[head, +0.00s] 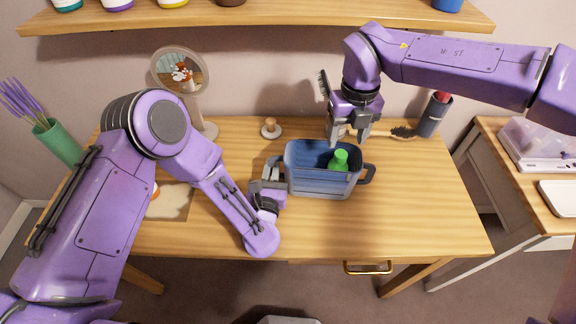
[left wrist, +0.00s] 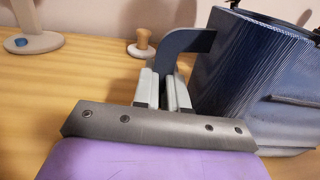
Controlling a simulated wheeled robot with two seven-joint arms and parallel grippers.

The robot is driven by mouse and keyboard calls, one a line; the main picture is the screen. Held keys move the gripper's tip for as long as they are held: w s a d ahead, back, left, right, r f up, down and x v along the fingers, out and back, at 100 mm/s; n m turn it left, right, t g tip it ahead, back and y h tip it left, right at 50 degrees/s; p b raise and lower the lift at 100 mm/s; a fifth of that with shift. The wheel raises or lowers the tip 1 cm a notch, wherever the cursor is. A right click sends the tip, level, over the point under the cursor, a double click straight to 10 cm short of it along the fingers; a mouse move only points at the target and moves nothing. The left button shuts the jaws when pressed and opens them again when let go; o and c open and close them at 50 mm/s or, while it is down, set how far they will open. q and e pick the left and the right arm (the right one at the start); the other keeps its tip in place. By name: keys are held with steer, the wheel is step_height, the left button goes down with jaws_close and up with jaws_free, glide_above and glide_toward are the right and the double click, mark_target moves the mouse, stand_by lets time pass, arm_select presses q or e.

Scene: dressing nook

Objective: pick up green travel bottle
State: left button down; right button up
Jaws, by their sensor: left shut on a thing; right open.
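The bottle does not show in the left wrist view.
A wooden knob-like stand (head: 270,128) and a round mirror (head: 181,75) are behind the bin. A shelf (head: 270,19) hangs above. The table's front right is clear.

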mark_target(338, 166)
step_height(338, 166, down, 12)
steer(key=shift+w+a, duration=0.15)
steer(key=c, duration=0.7)
steer(key=shift+c, duration=0.2)
steer(key=shift+r, duration=0.1)
step_height(338, 166, up, 18)
arm_select(q)
steer(key=c, duration=1.1)
jaws_free()
